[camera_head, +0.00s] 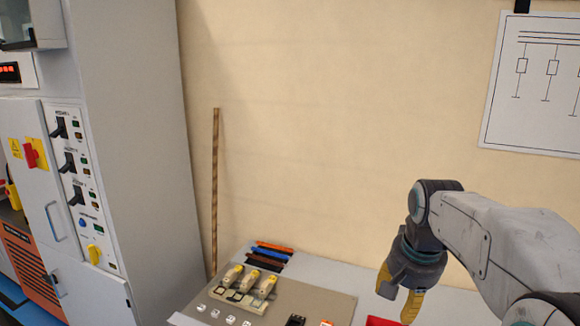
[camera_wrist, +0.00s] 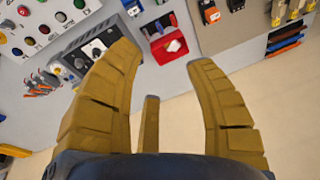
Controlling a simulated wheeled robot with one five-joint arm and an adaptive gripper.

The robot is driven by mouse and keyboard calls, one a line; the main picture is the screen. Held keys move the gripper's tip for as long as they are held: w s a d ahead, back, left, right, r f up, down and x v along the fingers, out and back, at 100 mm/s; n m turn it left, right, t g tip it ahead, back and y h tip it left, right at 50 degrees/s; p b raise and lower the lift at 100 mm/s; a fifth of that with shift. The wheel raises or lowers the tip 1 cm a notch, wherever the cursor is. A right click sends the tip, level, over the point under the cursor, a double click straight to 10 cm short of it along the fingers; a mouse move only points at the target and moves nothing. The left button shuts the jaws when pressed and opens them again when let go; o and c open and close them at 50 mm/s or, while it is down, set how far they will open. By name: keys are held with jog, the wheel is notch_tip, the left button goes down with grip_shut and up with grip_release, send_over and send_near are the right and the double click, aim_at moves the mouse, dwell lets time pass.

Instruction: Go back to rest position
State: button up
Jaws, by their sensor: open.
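My gripper (camera_head: 397,298) hangs downward at the end of my arm at the lower right of the head view, above the grey table. Its yellow fingers (camera_wrist: 160,82) stand wide apart in the wrist view, with nothing held between them.
A grey cabinet (camera_head: 135,140) with switches stands at left. A wooden stick (camera_head: 215,190) leans on the wall. A diagram sheet (camera_head: 535,90) hangs at right.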

jog(key=s+a+f+n+t, duration=0.1)
jog(key=s+f+n, duration=0.1)
jog(key=s, duration=0.8)
jog(key=s+a+f+n, duration=0.2)
jog(key=s+n, duration=0.2)
jog(key=s, duration=0.7)
jog(key=shift+a+f+n+t, duration=0.15)
jog(key=shift+f+n+t, duration=0.15)
jog(key=shift+t, duration=0.1)
